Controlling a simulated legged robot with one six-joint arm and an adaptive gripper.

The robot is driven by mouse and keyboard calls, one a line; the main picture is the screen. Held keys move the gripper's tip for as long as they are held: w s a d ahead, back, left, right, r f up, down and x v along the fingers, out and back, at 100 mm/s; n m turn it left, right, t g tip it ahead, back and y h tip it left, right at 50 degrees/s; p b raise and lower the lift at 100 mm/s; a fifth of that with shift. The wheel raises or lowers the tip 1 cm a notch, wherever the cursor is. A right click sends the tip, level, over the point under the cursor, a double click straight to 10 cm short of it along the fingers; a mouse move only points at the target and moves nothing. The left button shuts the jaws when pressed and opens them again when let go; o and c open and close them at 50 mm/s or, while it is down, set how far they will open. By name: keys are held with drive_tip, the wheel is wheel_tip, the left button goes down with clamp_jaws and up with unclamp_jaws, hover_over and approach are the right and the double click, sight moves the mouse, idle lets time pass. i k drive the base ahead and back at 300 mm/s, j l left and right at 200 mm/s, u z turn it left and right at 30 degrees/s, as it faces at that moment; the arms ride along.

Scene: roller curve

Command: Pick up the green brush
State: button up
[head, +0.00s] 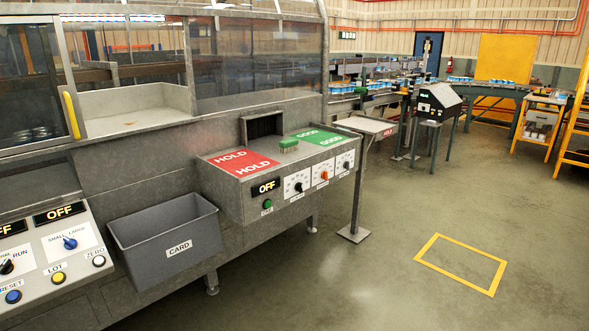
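The green brush (288,145) is a small block with a green top and paler bristles below. It rests on top of the metal control box (222,192), between the red HOLD panel (238,163) and the green GOOD panel (320,137). Nothing touches it from above. My gripper and arm do not show in this view.
A grey CARD bin (165,240) hangs left of the box. A sloped button panel (55,255) is at lower left. A metal post with a foot plate (354,233) stands right of the box. The floor around the yellow rectangle (462,262) is clear.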

sight(288, 145)
drive_tip(key=i+u, duration=0.1)
drive_tip(key=i, duration=0.9)
drive_tip(key=i+l+u, duration=0.1)
drive_tip(key=i, duration=0.9)
drive_tip(key=i+u, duration=0.2)
drive_tip(key=i, duration=1.3)
